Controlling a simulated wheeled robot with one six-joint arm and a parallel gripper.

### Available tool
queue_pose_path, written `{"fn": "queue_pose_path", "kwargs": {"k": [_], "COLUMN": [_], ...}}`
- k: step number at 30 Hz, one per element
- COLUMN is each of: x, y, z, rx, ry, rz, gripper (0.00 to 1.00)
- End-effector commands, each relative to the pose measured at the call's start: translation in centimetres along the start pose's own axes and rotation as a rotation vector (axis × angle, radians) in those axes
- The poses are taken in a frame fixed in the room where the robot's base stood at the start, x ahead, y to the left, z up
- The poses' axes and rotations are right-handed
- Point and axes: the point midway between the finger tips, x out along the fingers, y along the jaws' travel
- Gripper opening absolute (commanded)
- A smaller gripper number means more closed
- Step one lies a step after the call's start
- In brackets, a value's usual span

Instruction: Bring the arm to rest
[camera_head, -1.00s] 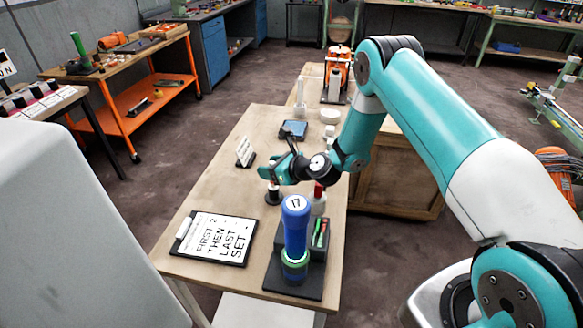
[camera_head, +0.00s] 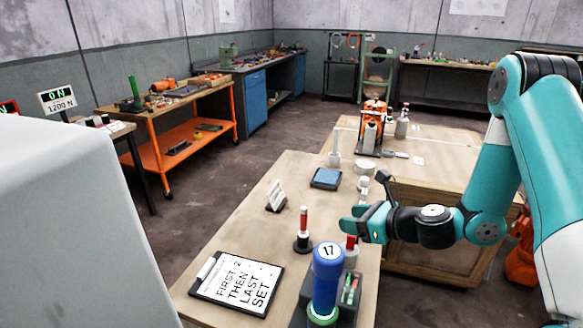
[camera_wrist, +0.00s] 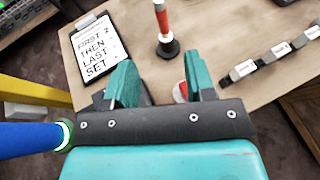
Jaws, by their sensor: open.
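My gripper (camera_head: 357,220) hangs over the right part of the wooden table (camera_head: 235,232), its fingers pointing left. In the wrist view my gripper (camera_wrist: 155,85) has its two teal fingers apart with nothing between them. A red and white piece on a dark round base (camera_head: 303,232) stands upright to the left of the fingers, apart from them. It also shows beyond the fingertips in the wrist view (camera_wrist: 162,22). The blue cylinder marked 17 (camera_head: 327,272) stands upright in front of my gripper, with a green ring (camera_head: 322,319) at its foot.
A clipboard reading "FIRST 2 THEN LAST SET" (camera_head: 240,285) lies at the table's front left. A small white card stand (camera_head: 276,196) and a blue pad (camera_head: 326,178) are farther back. An orange machine (camera_head: 373,125) stands at the far end. The table's left middle is clear.

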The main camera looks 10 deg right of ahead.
Motion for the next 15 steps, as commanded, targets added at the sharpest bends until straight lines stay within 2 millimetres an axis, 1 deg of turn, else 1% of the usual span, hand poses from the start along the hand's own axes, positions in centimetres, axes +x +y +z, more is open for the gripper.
{"fn": "queue_pose_path", "kwargs": {"k": [2,5,8,9,10,12,15], "x": [0.0,0.0,-0.7,-1.4,-2.0,-3.7,-6.3], "y": [0.3,2.0,4.8,5.9,6.7,7.8,8.4], "z": [0.2,1.0,1.8,1.9,2.0,2.0,2.0], "rx": [-0.04,-0.242,-0.632,-0.822,-0.968,-1.281,-1.621], "ry": [0.009,0.054,0.137,0.176,0.206,0.27,0.345], "rz": [0.014,0.084,0.226,0.299,0.357,0.492,0.661], "gripper": [0.5,0.5,0.5,0.5,0.5,0.5,0.5]}}
